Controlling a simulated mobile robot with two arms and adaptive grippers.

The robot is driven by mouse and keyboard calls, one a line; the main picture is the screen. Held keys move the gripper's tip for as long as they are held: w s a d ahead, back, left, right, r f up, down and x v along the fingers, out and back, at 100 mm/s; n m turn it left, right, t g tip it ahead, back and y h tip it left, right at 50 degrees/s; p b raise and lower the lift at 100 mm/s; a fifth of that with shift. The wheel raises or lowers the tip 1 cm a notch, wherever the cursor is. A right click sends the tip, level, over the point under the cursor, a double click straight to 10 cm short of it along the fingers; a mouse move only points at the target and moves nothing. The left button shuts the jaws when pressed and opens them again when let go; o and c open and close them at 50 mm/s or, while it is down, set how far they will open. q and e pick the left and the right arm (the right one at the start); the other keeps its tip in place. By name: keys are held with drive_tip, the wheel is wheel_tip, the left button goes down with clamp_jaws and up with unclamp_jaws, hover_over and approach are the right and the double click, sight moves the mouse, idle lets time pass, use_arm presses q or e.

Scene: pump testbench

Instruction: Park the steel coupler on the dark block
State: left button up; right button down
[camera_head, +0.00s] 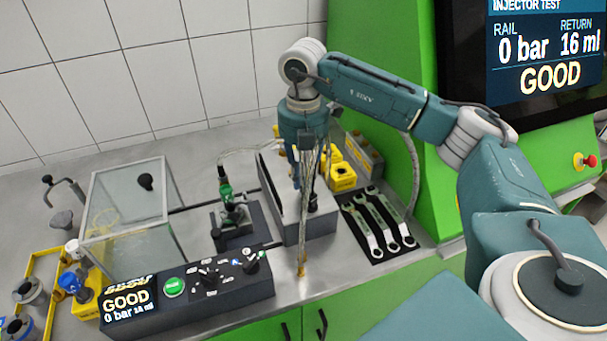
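My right gripper (307,180) points down over the grey block with dark sides (308,228), right of the middle of the bench. Its fingers are small and partly hidden, so I cannot tell whether they are shut. A thin braided line (305,235) runs down from the gripper area, in front of the block, to a brass-coloured end (302,270) near the bench's front edge. A small dark cylindrical piece (313,203) shows at the block's top, beside the line. I cannot make out the steel coupler for certain. My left gripper is not in view.
A control box (225,289) lies along the front edge. A green injector in a clamp (230,205) and a clear guard (125,205) stand left of the block. Wrenches on a black mat (378,228) lie to its right. Yellow trays (40,285) are far left.

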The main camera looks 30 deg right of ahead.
drive_tip(key=shift+f, duration=0.25)
idle(0.5)
drive_tip(key=c, duration=1.5)
unclamp_jaws()
drive_tip(key=shift+c, duration=0.2)
drive_tip(key=shift+r+p, duration=2.35)
drive_tip(key=shift+r, duration=1.2)
drive_tip(key=shift+s+f, duration=0.1)
